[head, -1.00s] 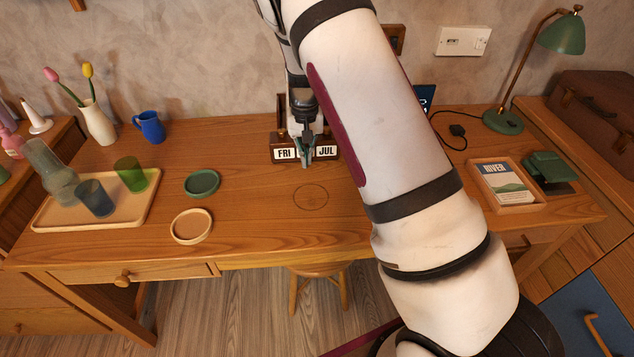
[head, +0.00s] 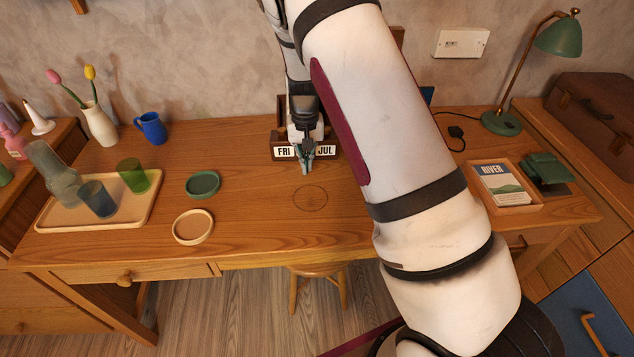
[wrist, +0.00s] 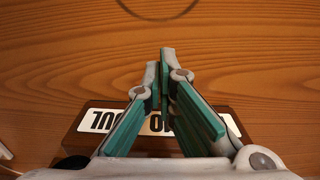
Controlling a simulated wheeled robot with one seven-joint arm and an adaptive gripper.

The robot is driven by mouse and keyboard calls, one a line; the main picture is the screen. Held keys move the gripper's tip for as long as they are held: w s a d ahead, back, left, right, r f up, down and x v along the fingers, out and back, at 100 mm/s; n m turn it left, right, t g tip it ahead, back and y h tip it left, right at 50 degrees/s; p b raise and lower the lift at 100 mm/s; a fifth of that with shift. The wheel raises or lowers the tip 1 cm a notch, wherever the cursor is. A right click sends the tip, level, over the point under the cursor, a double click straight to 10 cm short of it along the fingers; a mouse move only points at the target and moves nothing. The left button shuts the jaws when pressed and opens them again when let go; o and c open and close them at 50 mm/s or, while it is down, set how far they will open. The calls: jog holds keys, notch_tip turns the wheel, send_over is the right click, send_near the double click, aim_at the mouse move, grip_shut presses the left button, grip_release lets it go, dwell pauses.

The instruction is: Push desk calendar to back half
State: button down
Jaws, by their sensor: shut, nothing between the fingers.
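The desk calendar (head: 284,152) is a brown wooden block with white cards reading FRI and JUL. It stands towards the back of the desk, near the wall, and my arm and gripper partly cover it. It also shows upside down at the bottom of the wrist view (wrist: 104,121). My gripper (head: 306,171) is shut and empty, its green-padded fingers just in front of the calendar's middle in the head view. In the wrist view the fingertips (wrist: 164,62) reach past the calendar over bare desk. I cannot tell whether they touch it.
A thin dark ring (head: 311,199) marks the desk in front of the calendar. A green dish (head: 203,184), a pale round dish (head: 193,227) and a tray (head: 140,216) with cups lie left. A boxed book (head: 503,184) and a green lamp (head: 502,122) stand right.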

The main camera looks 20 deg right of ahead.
jog(key=shift+s+a+r+p, duration=0.2)
jog(key=shift+s+r+p, duration=0.45)
jog(key=shift+r+p, duration=0.15)
jog(key=shift+s+a+r+p, duration=0.25)
jog(key=shift+s+r+p, duration=0.35)
jog(key=shift+r+p, duration=0.2)
jog(key=shift+s+a+r+p, duration=0.2)
jog(key=shift+s+r+p, duration=0.45)
jog(key=shift+r+p, duration=0.15)
jog(key=shift+r, duration=0.2)
jog(key=s+a+r+n+t+y+p, duration=0.1)
jog(key=s+a+r, duration=0.1)
jog(key=s+r, duration=0.8)
jog(key=s+a+r+n+t+y+p, duration=0.1)
jog(key=s+r, duration=0.4)
jog(key=r, duration=0.9)
jog(key=s+r+t+h+p, duration=0.1)
jog(key=s+r, duration=0.2)
jog(key=s, duration=0.7)
jog(key=s+r+n+t+h+p, duration=0.1)
jog(key=s+r, duration=0.3)
jog(key=s, duration=0.6)
jog(key=shift+r+n, duration=0.15)
jog(key=shift+n, duration=0.15)
